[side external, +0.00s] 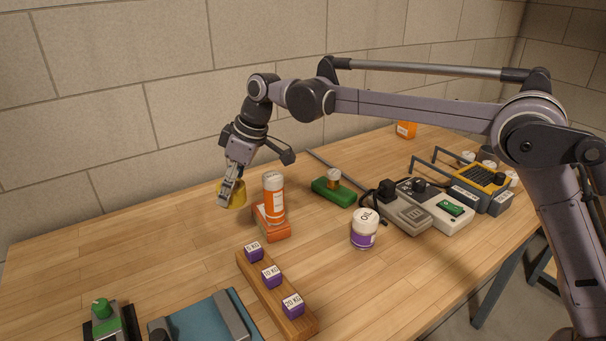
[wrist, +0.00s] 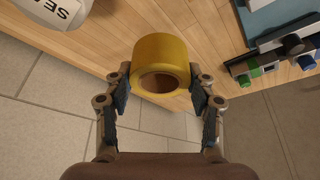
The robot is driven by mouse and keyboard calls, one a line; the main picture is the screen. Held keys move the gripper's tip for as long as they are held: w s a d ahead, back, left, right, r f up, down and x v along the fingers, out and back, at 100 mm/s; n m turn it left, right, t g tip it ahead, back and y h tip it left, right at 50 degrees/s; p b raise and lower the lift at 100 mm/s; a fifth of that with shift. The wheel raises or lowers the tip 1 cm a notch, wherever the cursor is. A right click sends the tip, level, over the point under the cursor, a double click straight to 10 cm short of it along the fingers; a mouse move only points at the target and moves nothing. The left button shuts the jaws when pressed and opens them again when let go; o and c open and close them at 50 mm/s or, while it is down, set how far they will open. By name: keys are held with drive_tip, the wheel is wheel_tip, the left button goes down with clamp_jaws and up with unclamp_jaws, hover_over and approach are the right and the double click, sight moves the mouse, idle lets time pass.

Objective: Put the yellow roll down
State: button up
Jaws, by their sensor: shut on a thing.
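The yellow roll (wrist: 161,52) is a short hollow cylinder held between the fingers of my gripper (wrist: 160,88) in the wrist view. Its open end faces the camera. In the side external view my gripper (side external: 228,196) points down, shut on the yellow roll (side external: 238,196). The roll is at the left back part of the table, just left of an orange-and-white bottle (side external: 273,197). The fingers hide part of it there. I cannot tell whether the roll touches the tabletop.
The bottle stands on an orange box (side external: 272,224). A wooden rack (side external: 275,290) with purple weights lies in front. A green block (side external: 333,191), a purple-and-white jar (side external: 364,229) and grey devices (side external: 405,214) are to the right. The wooden table (side external: 130,240) is clear at left.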

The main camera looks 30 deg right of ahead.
wheel_tip(320, 180, up, 7)
drive_tip(key=w+d+m+t, duration=0.1)
drive_tip(key=w+d+m, duration=0.25)
drive_tip(key=d, duration=1.35)
drive_tip(key=s+d+m+h, duration=0.2)
drive_tip(key=s+d+m, duration=0.15)
drive_tip(key=d, duration=1.65)
drive_tip(key=s+d+m+h, duration=0.1)
drive_tip(key=s+d+m, duration=0.3)
drive_tip(key=d, duration=1.5)
wheel_tip(320, 180, down, 11)
drive_tip(key=s+n, duration=0.1)
drive_tip(key=shift+t, duration=0.3)
drive_tip(key=w+a+f, duration=0.2)
drive_tip(key=w, duration=0.1)
drive_tip(key=w+a+f, duration=0.2)
drive_tip(key=a, duration=0.1)
drive_tip(key=w+a+f, duration=0.2)
drive_tip(key=w, duration=0.1)
drive_tip(key=shift+w+a+f, duration=0.25)
drive_tip(key=shift+w+a, duration=0.05)
drive_tip(key=shift+a, duration=0.05)
drive_tip(key=shift+f, duration=2)
drive_tip(key=shift+f, duration=0.1)
